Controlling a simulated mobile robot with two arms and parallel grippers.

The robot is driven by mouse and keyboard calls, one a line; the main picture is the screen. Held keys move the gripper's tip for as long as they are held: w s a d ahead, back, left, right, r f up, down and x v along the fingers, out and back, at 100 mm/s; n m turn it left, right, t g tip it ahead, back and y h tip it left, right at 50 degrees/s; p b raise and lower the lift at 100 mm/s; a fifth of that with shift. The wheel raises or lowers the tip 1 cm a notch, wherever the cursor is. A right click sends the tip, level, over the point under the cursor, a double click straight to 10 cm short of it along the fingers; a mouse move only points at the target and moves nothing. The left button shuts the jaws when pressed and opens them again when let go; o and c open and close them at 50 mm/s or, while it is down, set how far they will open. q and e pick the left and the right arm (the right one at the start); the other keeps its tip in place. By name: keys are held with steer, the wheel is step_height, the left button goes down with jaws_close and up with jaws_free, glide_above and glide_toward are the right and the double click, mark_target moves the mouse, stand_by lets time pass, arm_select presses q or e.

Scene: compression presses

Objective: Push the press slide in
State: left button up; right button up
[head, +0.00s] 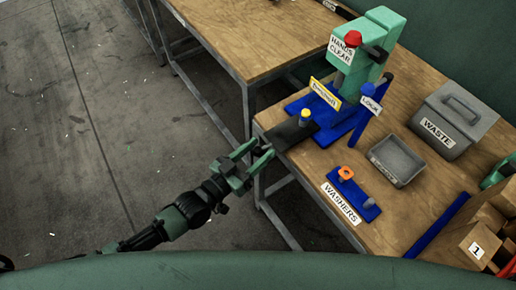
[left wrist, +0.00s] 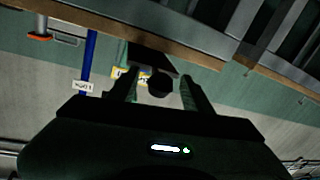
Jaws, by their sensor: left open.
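The green press (head: 367,62) stands on the wooden bench, with a red top button and a "HANDS CLEAR" sign. Its dark slide (head: 288,134) sticks out of the blue base towards the bench's near-left edge. A yellow-topped blue post (head: 305,117) stands on the slide. My left gripper (head: 262,153) is open just off the slide's outer end; I cannot tell if they touch. In the left wrist view the dark slide (left wrist: 150,58) shows beyond the two open fingers (left wrist: 160,92). A green piece (head: 497,172) at the right edge may be my right gripper, mostly cut off.
A blue lock post (head: 367,103) stands beside the press. A washer board (head: 352,193) with an orange washer, a grey tray (head: 398,160), a waste bin (head: 455,115) and cardboard boxes (head: 478,243) stand to the right. Open floor lies left of the bench.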

arm_select(q)
jaws_close()
steer(key=shift+d, duration=0.1)
stand_by(1.4)
